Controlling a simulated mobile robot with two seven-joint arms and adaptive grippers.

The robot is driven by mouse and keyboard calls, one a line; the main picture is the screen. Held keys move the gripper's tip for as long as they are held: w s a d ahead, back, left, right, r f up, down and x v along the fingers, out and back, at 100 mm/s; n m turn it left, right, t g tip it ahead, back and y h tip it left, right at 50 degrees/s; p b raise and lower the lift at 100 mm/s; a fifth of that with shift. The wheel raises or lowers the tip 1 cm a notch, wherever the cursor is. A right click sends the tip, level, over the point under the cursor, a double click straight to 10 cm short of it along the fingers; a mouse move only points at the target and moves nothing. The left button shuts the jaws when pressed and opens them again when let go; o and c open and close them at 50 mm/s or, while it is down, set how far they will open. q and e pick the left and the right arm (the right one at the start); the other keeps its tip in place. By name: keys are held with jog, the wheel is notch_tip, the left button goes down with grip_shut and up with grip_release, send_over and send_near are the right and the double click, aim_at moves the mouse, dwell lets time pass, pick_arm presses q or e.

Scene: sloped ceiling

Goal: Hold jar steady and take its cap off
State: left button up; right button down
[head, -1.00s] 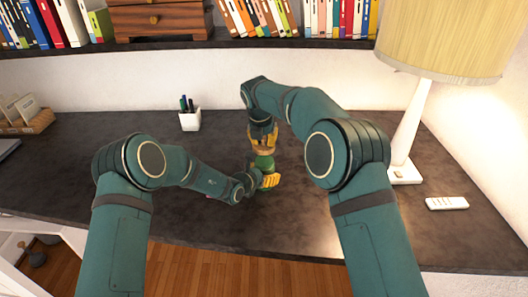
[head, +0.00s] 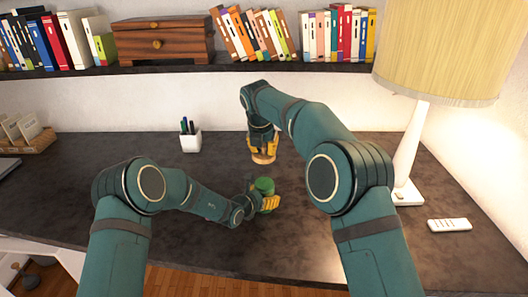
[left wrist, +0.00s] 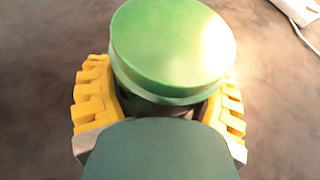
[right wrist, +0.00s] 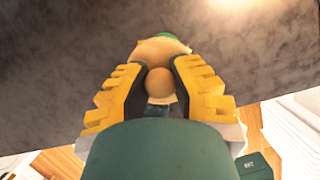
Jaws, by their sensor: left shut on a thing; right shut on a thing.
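The green jar (head: 265,185) stands upright on the dark desk, with its smooth green top facing up in the left wrist view (left wrist: 170,45). My left gripper (head: 268,203) is shut around the jar's body, with one yellow finger on each side. The tan cap (head: 263,158) is off the jar and hangs above and slightly behind it, with a visible gap. My right gripper (head: 262,144) is shut on the cap's round knob, which shows between the fingers in the right wrist view (right wrist: 160,82). Part of the green jar shows beyond the cap there.
A white pen cup (head: 190,138) stands behind and left of the jar. A lamp (head: 408,160) and a white remote (head: 449,225) are to the right. A bookshelf (head: 300,67) runs along the back wall. The desk around the jar is clear.

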aim_at(264, 145)
jog(key=shift+r, duration=2.15)
pick_arm(q)
jog(key=o, duration=1.3)
jog(key=shift+s+a, duration=0.1)
jog(key=v, duration=1.2)
jog(key=shift+r, duration=0.1)
pick_arm(e)
jog(key=shift+a+f, duration=0.1)
